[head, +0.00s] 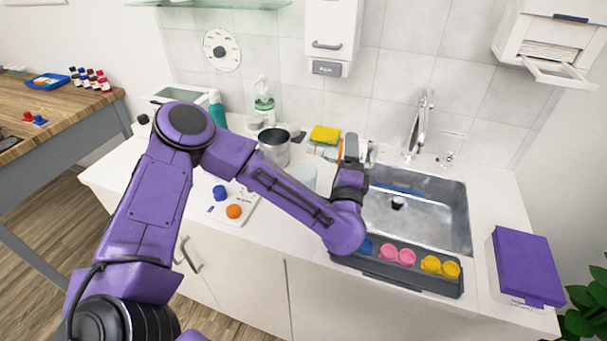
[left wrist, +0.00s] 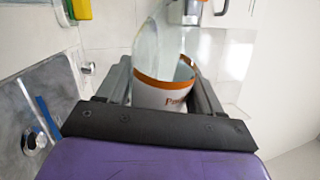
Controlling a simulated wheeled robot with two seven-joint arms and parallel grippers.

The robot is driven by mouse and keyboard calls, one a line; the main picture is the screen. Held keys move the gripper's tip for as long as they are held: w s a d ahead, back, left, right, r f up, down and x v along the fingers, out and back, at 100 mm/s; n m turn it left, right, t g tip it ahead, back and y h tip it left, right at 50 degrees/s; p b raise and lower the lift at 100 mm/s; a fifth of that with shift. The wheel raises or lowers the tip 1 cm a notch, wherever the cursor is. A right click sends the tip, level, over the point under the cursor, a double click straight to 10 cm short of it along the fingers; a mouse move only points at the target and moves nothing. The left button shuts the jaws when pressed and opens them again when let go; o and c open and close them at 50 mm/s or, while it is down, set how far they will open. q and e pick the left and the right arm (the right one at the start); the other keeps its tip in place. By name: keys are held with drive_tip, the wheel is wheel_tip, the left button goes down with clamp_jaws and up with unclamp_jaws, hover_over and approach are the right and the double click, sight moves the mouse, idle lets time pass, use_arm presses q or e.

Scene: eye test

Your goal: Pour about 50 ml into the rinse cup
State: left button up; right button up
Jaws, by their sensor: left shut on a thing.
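My left gripper (head: 352,148) is beyond the forearm, at the back left of the sink. In the left wrist view it (left wrist: 165,90) is shut on a clear container (left wrist: 160,95) with a white, orange-edged label, partly hidden by the fingers. I cannot tell its tilt or liquid level. A pale translucent vessel (head: 302,178), which may be the rinse cup, stands on the counter left of the sink, partly hidden by my left arm. No liquid is seen flowing. My right gripper is not in view.
The steel sink (head: 440,205) is right of the gripper, with a tap (head: 415,130) behind. A dark tray (head: 370,262) of coloured pots lies along its front. A steel canister (head: 272,152) and yellow sponge (head: 325,133) stand left. A purple-lidded box (head: 527,265) is far right.

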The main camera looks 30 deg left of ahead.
use_arm(q)
drive_tip(key=shift+r+n+b, duration=0.35)
drive_tip(key=shift+n+b, duration=0.15)
drive_tip(key=shift+b, duration=0.1)
drive_tip(key=shift+w+d, duration=0.1)
drive_tip(key=shift+d, duration=0.05)
idle(0.7)
drive_tip(key=shift+w+d+n+y+b, duration=0.25)
drive_tip(key=shift+n+b, duration=0.45)
drive_tip(key=shift+b, duration=0.35)
drive_tip(key=shift+d+g, duration=0.15)
drive_tip(key=shift+g, duration=0.15)
drive_tip(key=shift+w+d, duration=0.1)
drive_tip(key=shift+d, duration=0.1)
drive_tip(key=shift+n+b, duration=0.4)
drive_tip(key=shift+b, duration=0.25)
